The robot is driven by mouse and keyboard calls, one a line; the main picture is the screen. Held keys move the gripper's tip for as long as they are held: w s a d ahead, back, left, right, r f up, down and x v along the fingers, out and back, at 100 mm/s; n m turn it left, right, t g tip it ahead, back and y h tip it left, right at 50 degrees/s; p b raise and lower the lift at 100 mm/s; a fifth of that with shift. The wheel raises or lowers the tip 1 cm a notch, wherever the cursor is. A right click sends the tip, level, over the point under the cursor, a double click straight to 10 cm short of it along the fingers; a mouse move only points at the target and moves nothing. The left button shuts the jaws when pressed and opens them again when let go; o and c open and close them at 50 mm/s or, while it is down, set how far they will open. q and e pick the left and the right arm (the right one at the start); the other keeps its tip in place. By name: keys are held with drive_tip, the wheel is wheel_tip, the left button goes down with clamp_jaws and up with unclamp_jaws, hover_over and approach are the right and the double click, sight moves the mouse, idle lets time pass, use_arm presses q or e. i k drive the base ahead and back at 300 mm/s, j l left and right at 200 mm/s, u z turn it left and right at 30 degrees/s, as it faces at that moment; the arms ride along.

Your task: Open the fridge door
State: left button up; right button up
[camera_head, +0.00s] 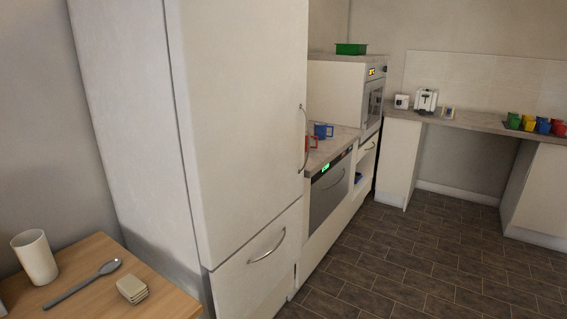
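The tall white fridge stands left of centre in the head view, its side panel facing a small wooden table. Its large upper door (243,120) is shut, with a curved vertical metal handle (304,138) at the door's right edge. Below it is a shut lower door (256,265) with a curved metal handle (267,246) near its top. Neither of my grippers shows in this view.
The wooden table (95,285) at the lower left holds a white cup (35,257), a spoon (82,284) and a small pale stack (132,289). An oven (329,190) stands beyond the fridge. The dark tiled floor (425,260) on the right is clear.

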sight(239, 67)
drive_tip(key=i+l, duration=0.15)
drive_tip(key=l, duration=0.2)
drive_tip(key=i+l+u, duration=0.1)
drive_tip(key=l, duration=0.25)
drive_tip(key=i+l+u, duration=0.1)
drive_tip(key=i+l, duration=0.3)
drive_tip(key=l, duration=0.35)
drive_tip(key=i+l+u, duration=0.1)
drive_tip(key=l, duration=0.25)
drive_tip(key=l+u, duration=0.1)
drive_tip(key=l, duration=0.15)
